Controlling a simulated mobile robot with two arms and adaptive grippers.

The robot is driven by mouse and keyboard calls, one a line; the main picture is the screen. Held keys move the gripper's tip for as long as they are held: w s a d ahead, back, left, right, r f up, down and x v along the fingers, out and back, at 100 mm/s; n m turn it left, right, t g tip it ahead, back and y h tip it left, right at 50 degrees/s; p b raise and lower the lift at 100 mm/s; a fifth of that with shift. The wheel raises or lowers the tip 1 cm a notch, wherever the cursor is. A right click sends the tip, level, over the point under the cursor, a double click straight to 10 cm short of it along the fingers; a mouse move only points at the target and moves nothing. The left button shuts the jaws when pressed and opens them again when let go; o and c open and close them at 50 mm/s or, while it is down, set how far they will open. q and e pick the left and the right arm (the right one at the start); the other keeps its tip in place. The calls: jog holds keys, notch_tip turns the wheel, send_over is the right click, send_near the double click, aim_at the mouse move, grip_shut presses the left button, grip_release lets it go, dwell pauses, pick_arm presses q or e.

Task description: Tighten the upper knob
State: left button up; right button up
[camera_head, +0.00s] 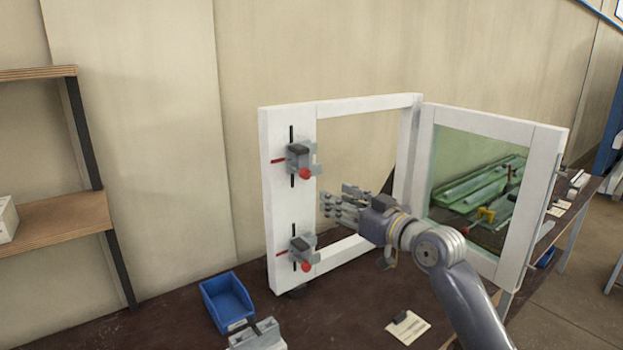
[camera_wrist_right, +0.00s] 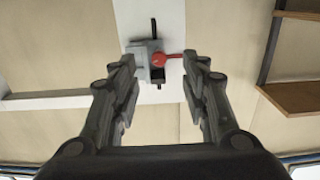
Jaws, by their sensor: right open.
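The upper clamp (camera_head: 299,155) sits on the left post of the white frame (camera_head: 279,205), with its red upper knob (camera_head: 305,174) at its lower front. The lower clamp (camera_head: 302,247) with a red knob (camera_head: 305,267) sits below it on the same post. My right gripper (camera_head: 325,204) is open and empty, right of the post and at a height between the two clamps. In the right wrist view a clamp (camera_wrist_right: 150,62) with a red knob (camera_wrist_right: 158,59) shows ahead between the open fingers (camera_wrist_right: 162,75), apart from them. My left gripper is not in view.
A glazed white sash (camera_head: 545,185) stands swung out at the right of the frame. A blue bin (camera_head: 227,300) and a grey block (camera_head: 258,336) are on the dark bench (camera_head: 335,322), with a small card (camera_head: 408,328) to the right. Wooden shelves (camera_head: 60,222) stand at the left.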

aim_at(308, 176)
jog(key=p+x, duration=0.1)
jog(key=x, duration=0.2)
jog(key=r+p+x, duration=0.1)
jog(key=x, duration=0.1)
jog(key=r+p+x, duration=0.1)
jog(key=x, duration=0.2)
jog(key=shift+w+a, duration=0.1)
jog(key=shift+w, duration=0.3)
jog(key=shift+x, duration=1.2)
jog(key=shift+f, duration=0.15)
grip_shut()
